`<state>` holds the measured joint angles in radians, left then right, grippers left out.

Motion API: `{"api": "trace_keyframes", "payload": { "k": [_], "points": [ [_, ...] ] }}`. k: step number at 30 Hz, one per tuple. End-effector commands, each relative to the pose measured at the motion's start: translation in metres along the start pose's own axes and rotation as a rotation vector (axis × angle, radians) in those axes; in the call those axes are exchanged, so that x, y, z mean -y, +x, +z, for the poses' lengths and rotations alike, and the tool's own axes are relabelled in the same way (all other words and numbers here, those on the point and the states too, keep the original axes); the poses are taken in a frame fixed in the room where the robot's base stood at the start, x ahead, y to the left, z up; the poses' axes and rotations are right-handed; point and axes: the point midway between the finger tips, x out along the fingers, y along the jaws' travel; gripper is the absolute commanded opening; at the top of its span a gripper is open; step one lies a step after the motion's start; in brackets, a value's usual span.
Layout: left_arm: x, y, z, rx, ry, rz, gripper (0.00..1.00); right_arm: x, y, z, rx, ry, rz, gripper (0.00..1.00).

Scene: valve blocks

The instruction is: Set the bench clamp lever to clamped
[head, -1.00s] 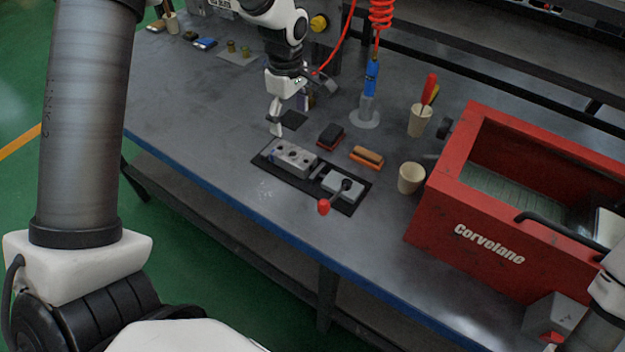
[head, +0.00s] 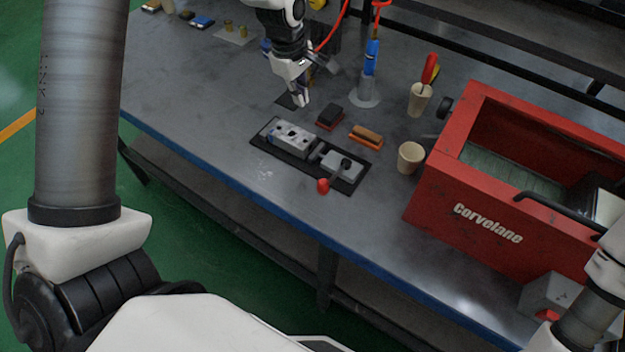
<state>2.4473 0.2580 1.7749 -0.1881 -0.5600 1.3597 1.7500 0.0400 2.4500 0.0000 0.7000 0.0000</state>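The bench clamp is a light grey block (head: 343,166) on the right part of a black base plate (head: 262,142) on the bench. Its lever has a red knob (head: 323,185). The lever runs from a dark pivot on the block toward the bench's front edge, so the knob hangs over the plate's front side. A grey valve block (head: 293,138) with dark holes sits on the plate's left part. My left gripper (head: 301,98) is above the bench behind the valve block, pointing down and apart from the lever. Its finger gap is unclear. My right gripper is not visible.
A black-and-red block (head: 330,116) and an orange-brown brush (head: 366,136) lie behind the plate. A beige cup (head: 410,157) and a red open box (head: 440,205) stand to the right. A blue tool hangs by a red coiled hose over a stand (head: 366,90). The bench front is clear.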

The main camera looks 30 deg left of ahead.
Motion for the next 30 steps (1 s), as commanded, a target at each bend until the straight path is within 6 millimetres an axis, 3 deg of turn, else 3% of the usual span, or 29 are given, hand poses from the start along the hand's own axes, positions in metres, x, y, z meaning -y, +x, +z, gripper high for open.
{"api": "trace_keyframes", "payload": {
  "k": [2,5,12,15,20,30],
  "points": [
    [0.002,0.006,0.017,0.061,-0.006,0.069,0.00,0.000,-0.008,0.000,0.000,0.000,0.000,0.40],
    [0.016,-0.001,0.034,0.119,-0.075,0.131,0.00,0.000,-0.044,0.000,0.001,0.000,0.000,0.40],
    [0.095,-0.028,0.051,0.129,-0.338,0.053,0.00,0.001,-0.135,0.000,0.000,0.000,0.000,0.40],
    [0.125,-0.041,0.061,0.146,-0.415,-0.021,0.00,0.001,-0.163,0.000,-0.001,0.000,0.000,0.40],
    [0.139,-0.047,0.064,0.158,-0.435,-0.061,0.00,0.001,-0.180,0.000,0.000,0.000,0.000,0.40],
    [0.140,-0.043,0.064,0.159,-0.435,-0.065,0.00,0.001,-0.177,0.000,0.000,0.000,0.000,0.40]
  ]
}}
